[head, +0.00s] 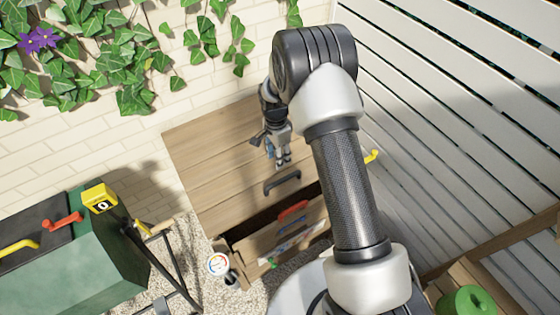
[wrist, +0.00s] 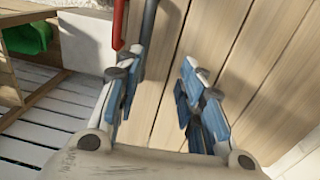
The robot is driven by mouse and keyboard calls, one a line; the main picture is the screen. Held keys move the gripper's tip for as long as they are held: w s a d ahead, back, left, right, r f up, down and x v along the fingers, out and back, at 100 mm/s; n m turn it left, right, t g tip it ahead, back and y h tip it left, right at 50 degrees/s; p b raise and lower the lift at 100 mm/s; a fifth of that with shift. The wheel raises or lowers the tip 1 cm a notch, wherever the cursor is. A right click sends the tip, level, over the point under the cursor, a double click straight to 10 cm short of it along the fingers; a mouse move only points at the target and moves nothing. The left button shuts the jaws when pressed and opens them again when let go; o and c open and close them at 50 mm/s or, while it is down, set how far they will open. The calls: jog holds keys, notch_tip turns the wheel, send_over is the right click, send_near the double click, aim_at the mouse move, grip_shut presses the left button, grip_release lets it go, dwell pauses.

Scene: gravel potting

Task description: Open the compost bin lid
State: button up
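A dark green bin (head: 85,265) stands at the lower left in the head view, and I take it to be the compost bin. Its black lid (head: 30,228) looks closed. A yellow handle (head: 20,247) and a red handle (head: 64,222) show on the bin. My gripper (head: 283,164) hangs over the wooden bench at centre, well right of the bin. In the wrist view my gripper (wrist: 157,72) has its blue-padded fingers apart with nothing between them. The bin is not in the wrist view.
The wooden bench (head: 200,160) has a dark handle (head: 282,182) near my fingertips. A black-legged stand (head: 163,270) is between bin and bench. A slatted white wall (head: 460,120) borders the right.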

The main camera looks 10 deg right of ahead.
jog(key=shift+s+d+f, duration=0.1)
jog(key=shift+s+f, duration=0.15)
jog(key=shift+f, duration=0.2)
